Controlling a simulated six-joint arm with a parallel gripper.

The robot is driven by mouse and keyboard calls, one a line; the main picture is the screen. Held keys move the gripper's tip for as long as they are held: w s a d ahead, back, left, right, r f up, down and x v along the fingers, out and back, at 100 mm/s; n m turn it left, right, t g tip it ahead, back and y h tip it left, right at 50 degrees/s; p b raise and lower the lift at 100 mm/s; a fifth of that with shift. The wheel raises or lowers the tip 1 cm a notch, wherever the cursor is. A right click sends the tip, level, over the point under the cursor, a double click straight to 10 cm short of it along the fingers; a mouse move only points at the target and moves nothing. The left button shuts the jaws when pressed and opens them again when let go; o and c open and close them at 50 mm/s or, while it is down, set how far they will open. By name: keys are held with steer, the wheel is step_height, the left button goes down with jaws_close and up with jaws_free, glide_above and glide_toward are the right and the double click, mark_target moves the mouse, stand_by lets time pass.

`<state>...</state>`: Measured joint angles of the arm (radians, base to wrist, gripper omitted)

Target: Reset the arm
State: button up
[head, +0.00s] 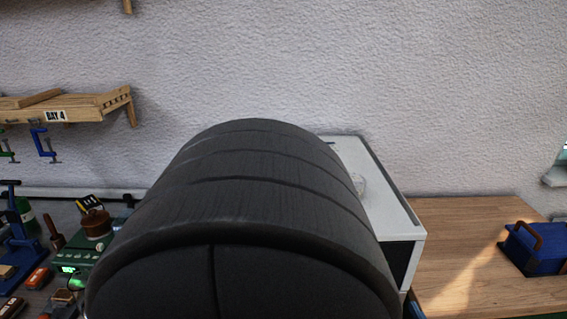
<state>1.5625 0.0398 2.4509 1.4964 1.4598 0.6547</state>
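My gripper is not visible in the head view. A large dark ribbed, curved form very close to the camera blocks the middle and lower part of the picture. I cannot tell what it is. What lies behind it is hidden.
A white-topped cabinet (385,205) stands behind, with a small clear item on it. A wooden table (465,240) at right holds a blue toolbox (540,248). Tools and a green device (80,258) crowd the left bench. A wooden shelf (85,104) marked "BAY 4" hangs above.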

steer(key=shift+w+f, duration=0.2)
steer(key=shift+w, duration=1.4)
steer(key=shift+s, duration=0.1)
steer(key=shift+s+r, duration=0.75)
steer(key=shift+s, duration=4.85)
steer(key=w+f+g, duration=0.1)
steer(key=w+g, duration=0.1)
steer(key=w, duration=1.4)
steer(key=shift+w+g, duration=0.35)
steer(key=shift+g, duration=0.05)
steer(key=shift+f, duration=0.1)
